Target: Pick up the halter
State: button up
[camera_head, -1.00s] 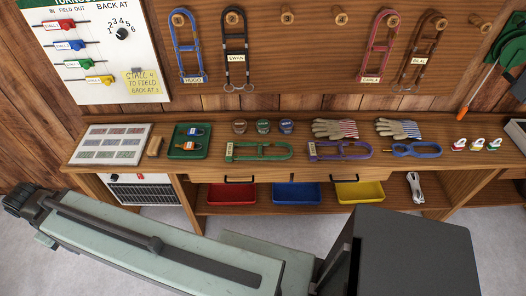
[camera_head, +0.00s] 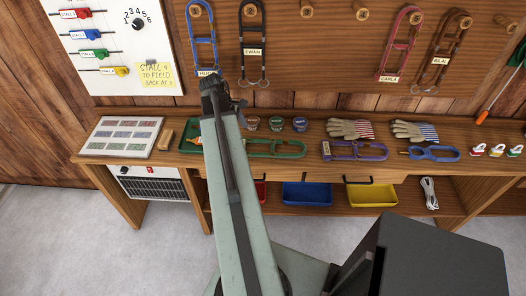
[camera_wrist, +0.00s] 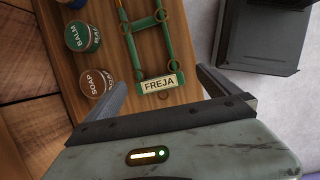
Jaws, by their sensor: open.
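A green halter (camera_head: 275,150) lies flat on the wooden bench; my arm hides its left end in the head view. The wrist view shows this green halter (camera_wrist: 150,46), with brass rings and a FREJA tag, ahead of my gripper (camera_wrist: 162,79). My fingers are apart and empty, with the tag in the gap between them as seen there; height above it is unclear. A purple halter (camera_head: 358,152) lies further right. Blue (camera_head: 203,53), black (camera_head: 252,48), red (camera_head: 400,45) and brown (camera_head: 440,50) halters hang on pegs above.
Round tins, including soap (camera_wrist: 97,84) and balm (camera_wrist: 82,37), stand beside the green halter. Striped gloves (camera_head: 350,130) and a blue item (camera_head: 432,153) lie further right. A green tray (camera_head: 190,138) is partly behind my arm. Bins sit on the lower shelf.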

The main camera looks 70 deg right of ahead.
send_near(273, 147)
jog(key=f, duration=0.1)
jog(key=shift+s+d+f+n+g+b, duration=0.1)
jog(key=shift+d+f+n+g+b, duration=0.1)
jog(key=shift+f+b, duration=0.45)
jog(key=shift+d+f+n+g+b, duration=0.1)
jog(key=shift+d+f+g+b, duration=0.1)
jog(key=shift+f+b, duration=0.35)
jog(key=b+x, duration=0.5)
jog(key=shift+s+f, duration=0.2)
jog(key=shift+f, duration=0.05)
jog(key=shift+r, duration=0.2)
jog(key=c, duration=2)
notch_tip(273, 147, up, 10)
jog(key=p, duration=1)
